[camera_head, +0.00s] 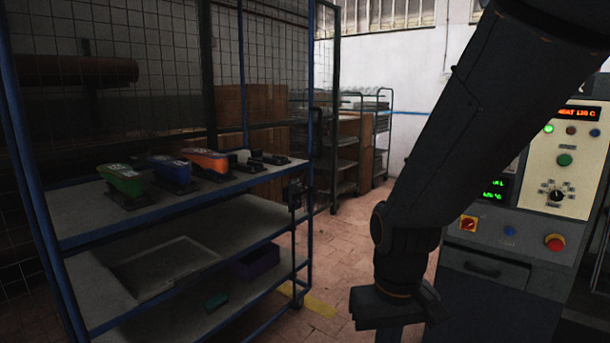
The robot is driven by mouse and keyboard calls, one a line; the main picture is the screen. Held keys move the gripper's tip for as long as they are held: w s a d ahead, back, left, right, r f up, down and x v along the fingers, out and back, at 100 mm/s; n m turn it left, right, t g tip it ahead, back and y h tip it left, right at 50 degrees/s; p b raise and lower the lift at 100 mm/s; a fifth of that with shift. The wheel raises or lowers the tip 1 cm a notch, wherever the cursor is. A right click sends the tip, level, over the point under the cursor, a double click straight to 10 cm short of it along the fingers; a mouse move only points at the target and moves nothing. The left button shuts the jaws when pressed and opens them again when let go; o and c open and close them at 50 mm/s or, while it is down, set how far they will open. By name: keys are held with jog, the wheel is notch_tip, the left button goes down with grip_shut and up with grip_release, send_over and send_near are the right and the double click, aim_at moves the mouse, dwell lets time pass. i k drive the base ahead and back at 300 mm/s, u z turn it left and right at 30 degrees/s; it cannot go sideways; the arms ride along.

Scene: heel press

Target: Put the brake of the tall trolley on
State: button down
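The tall trolley (65,240) stands at the left, with blue posts, wire mesh and grey shelves.
Shoes on stands, one green (122,178), one blue (170,170), one orange (205,160), stand on the top shelf. A purple bin (255,261) is lower. A control cabinet (500,250) stands right. Tiled floor (345,245) between is clear; racks (375,130) stand behind.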

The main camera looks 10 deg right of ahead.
aim_at(311, 189)
jog(key=z, duration=0.1)
jog(key=i, duration=1.5)
jog(key=z, duration=0.1)
